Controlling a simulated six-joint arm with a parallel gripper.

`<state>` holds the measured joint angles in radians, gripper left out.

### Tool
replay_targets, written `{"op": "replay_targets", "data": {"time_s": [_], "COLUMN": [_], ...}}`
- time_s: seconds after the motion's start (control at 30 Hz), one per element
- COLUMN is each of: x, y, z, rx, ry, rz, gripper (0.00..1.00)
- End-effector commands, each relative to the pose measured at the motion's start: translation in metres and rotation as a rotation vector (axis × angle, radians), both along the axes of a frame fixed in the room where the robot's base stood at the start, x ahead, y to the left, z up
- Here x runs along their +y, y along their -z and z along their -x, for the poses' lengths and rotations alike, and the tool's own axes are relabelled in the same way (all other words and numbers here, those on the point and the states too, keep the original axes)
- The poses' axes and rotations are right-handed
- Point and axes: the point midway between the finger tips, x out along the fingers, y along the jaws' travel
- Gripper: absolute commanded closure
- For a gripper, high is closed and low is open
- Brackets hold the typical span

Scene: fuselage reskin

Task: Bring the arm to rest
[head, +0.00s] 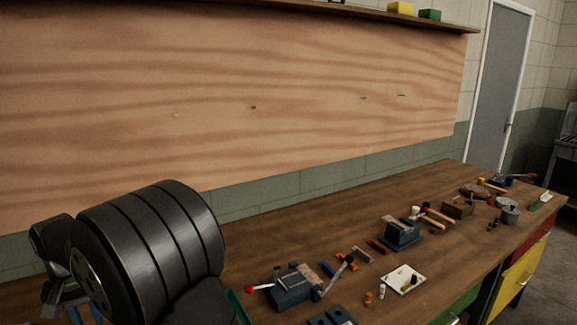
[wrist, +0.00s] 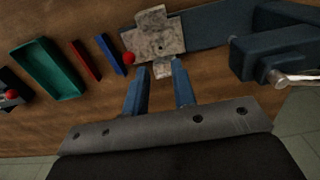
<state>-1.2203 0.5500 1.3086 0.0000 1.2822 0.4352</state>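My gripper (wrist: 161,76) shows in the wrist view with its two blue fingers spread apart and nothing held between them. Its fingertips point at a mottled grey metal piece (wrist: 158,38) on a blue vise-like tool; the gap between fingertips and piece cannot be judged. In the head view my dark arm (head: 150,245) fills the lower left, and the gripper's fingertips are not clearly seen there.
The wooden bench (head: 235,262) carries a blue vise (head: 290,290), a second vise (head: 402,235), a white plate (head: 403,279) and several small tools. A green tray (wrist: 45,68), a red bar (wrist: 85,60) and a blue bar (wrist: 110,54) lie left of the gripper.

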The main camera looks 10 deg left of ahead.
Motion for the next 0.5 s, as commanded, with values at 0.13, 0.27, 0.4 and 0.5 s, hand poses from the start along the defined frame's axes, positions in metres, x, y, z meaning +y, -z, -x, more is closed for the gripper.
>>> {"op": "replay_targets", "data": {"time_s": [0.13,0.27,0.4,0.5], "x": [0.005,0.005,0.005,0.005], "y": [0.022,0.043,0.058,0.064], "z": [0.007,0.007,0.007,0.007], "rx": [0.002,0.001,0.001,0.000], "ry": [0.001,0.001,0.001,0.001], "rz": [0.005,0.004,0.002,0.001], "gripper": [0.76,0.76,0.76,0.76]}}
